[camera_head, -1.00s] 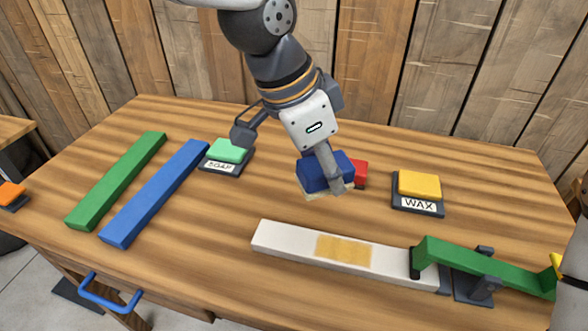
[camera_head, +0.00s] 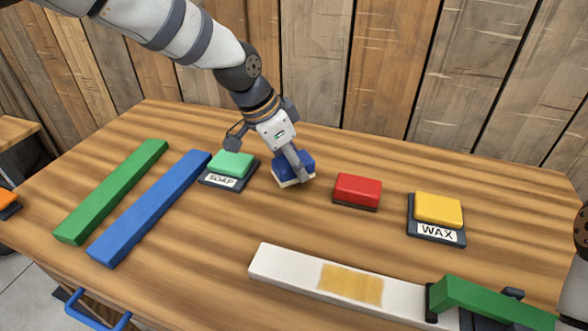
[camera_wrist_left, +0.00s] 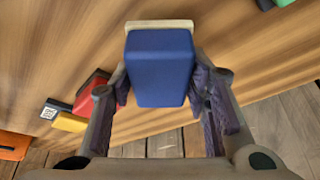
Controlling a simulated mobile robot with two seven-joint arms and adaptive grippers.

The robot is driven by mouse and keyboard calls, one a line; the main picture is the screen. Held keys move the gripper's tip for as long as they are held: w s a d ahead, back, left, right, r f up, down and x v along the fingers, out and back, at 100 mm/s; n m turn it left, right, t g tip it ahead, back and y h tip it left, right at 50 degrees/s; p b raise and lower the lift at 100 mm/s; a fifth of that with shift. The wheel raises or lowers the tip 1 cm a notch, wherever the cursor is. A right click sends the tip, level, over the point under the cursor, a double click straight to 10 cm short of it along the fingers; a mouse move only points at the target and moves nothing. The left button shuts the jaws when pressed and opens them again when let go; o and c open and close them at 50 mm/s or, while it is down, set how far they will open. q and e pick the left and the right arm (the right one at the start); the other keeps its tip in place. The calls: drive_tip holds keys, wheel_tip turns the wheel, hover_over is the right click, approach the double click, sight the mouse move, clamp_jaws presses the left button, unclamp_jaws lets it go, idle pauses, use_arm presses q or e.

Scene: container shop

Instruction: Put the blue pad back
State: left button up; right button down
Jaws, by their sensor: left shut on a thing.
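The blue pad (camera_head: 284,164) is a blue block with a pale underside, in the middle of the table between the soap holder and the red pad. My left gripper (camera_head: 297,171) is shut on it from above and partly hides it. In the left wrist view the blue pad (camera_wrist_left: 160,68) sits between both fingers of the left gripper (camera_wrist_left: 164,92), its cream layer at the far edge. I cannot tell whether it touches the table or hangs just above it. My right gripper is not in view.
The green pad (camera_head: 231,163) sits on the SOAP holder, left. The red pad (camera_head: 357,188) and the yellow pad (camera_head: 438,208) on the WAX holder stand right. A white board (camera_head: 300,272) with a tan patch lies in front, under a green clamp (camera_head: 490,300). Green (camera_head: 110,190) and blue (camera_head: 150,207) bars lie left.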

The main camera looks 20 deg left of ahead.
use_arm(q)
wheel_tip(320, 180, down, 2)
drive_tip(key=shift+s+f, duration=0.1)
drive_tip(key=shift+f, duration=0.05)
drive_tip(key=o, duration=1.1)
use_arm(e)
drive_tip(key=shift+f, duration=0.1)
use_arm(q)
drive_tip(key=shift+r, duration=0.35)
drive_tip(key=p+v, duration=0.1)
drive_tip(key=v, duration=1)
drive_tip(key=shift+s+r, duration=0.1)
drive_tip(key=shift+r, duration=0.15)
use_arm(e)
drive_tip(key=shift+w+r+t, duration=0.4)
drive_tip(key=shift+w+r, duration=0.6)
